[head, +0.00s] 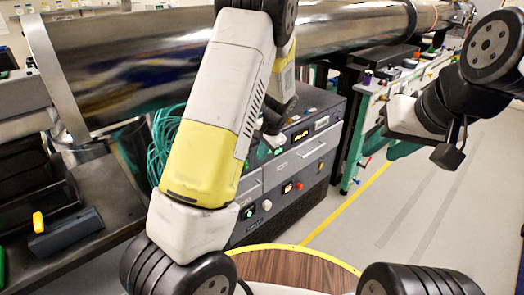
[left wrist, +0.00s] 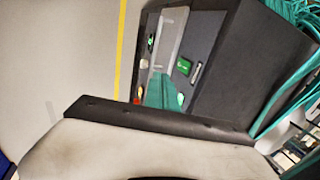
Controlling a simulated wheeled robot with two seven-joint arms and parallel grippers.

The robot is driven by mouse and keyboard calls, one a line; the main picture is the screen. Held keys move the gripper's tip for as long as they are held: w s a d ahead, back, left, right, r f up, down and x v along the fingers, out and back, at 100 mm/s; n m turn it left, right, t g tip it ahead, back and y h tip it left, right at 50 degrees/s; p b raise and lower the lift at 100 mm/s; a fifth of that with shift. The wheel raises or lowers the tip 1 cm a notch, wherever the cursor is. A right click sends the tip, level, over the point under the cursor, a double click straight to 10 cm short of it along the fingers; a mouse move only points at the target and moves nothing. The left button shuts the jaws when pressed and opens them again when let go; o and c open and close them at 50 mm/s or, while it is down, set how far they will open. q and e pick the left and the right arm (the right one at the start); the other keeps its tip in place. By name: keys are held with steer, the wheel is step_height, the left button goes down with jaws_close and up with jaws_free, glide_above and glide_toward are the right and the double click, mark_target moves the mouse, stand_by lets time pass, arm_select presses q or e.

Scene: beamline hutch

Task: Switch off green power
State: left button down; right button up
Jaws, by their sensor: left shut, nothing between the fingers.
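A dark equipment rack (head: 325,165) has green controls on its front. A green lit switch (head: 249,211) is on its lower panel, left of a white knob (head: 266,204). It also shows in the left wrist view (left wrist: 151,42). The upper panel has a larger green piece (left wrist: 183,66), mostly hidden by my arm in the head view. I cannot tell which is the power switch, or its position. My left gripper (head: 269,138) is shut and empty in front of the upper panel. I cannot tell whether it touches. My right gripper's jaws are not clearly visible.
A large metal pipe (head: 350,28) runs above the rack. Teal cables (head: 165,140) hang at its left. A dark bench (head: 105,190) with a yellow-handled item (head: 38,222) is on the left. A round wooden top (head: 290,270) is in front. Open floor lies right.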

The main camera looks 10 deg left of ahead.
mark_target(249, 164)
arm_select(q)
steer(key=shift+w+a+f, duration=0.75)
steer(key=shift+a+f, duration=0.2)
steer(key=shift+f, duration=0.65)
steer(key=shift+w+a+f, duration=0.7)
steer(key=shift+a+f, duration=0.2)
steer(key=shift+f, duration=0.65)
steer(key=shift+w+a+f, duration=0.75)
steer(key=shift+a+f, duration=0.2)
steer(key=shift+f, duration=0.65)
steer(key=shift+w+a+f, duration=0.1)
steer(key=shift+a+f, duration=0.05)
steer(key=shift+a, duration=0.1)
steer(key=shift+r, duration=0.2)
steer(key=shift+r, duration=0.7)
steer(key=shift+w, duration=0.1)
